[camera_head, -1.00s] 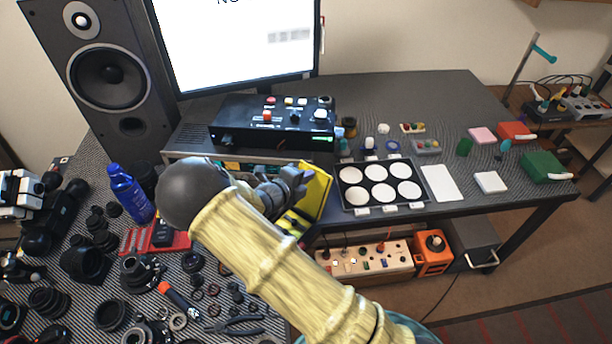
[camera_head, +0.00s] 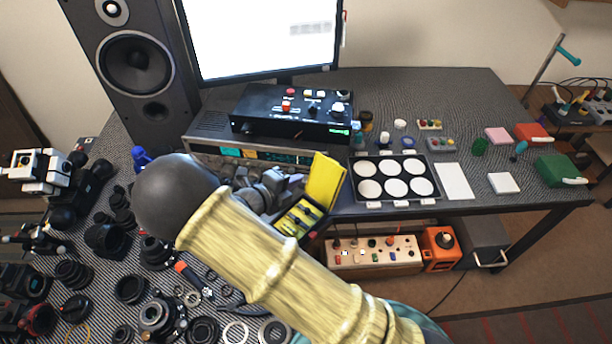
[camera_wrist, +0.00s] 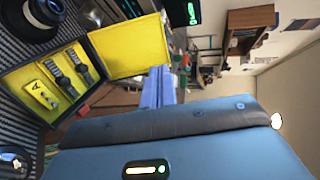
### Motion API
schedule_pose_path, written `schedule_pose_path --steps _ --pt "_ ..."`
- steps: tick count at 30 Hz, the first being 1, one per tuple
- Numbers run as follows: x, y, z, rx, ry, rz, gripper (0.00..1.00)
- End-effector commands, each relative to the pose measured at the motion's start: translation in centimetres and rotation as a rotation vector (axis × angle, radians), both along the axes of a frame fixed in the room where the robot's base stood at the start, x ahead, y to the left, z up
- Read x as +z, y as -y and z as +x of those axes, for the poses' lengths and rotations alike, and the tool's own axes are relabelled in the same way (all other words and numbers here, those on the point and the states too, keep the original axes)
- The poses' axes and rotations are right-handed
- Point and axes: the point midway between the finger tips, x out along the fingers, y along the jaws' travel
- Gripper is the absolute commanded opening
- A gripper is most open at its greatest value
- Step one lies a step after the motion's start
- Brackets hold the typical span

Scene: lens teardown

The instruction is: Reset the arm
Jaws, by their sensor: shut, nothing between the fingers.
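My arm reaches in from the bottom of the head view, with its dark rounded joint over the left part of the desk. My gripper (camera_head: 292,182) lies beyond that joint, partly hidden by the arm, close to the open yellow-lined case. In the wrist view my gripper (camera_wrist: 159,88) shows as blue fingers close together with nothing between them. The case's yellow lid (camera_head: 325,180) stands up, and its lower half holds several small items. The same lid (camera_wrist: 130,48) is beside the fingertips in the wrist view. I cannot tell whether they touch.
A black control box (camera_head: 290,112) sits behind my gripper, below the monitor (camera_head: 260,40). Lens parts crowd the left desk, near a speaker (camera_head: 135,70). A tray of white discs (camera_head: 436,199) lies right. Bare desk (camera_head: 440,90) shows at the back right.

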Motion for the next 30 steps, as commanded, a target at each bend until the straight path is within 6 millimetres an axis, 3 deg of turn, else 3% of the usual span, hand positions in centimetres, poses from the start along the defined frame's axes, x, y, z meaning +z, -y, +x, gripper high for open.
schedule_pose_path --steps 6,22,26,30 --pt "0.7 -1.1 -1.3 0.0 -0.001 -0.001 0.0" --pt "0.7 -1.0 -1.3 -0.007 0.002 0.006 0.0" --pt "0.9 0.9 -1.6 -0.102 0.022 0.1 0.0" --pt "1.0 5.3 -3.0 -0.373 0.098 0.351 0.0"
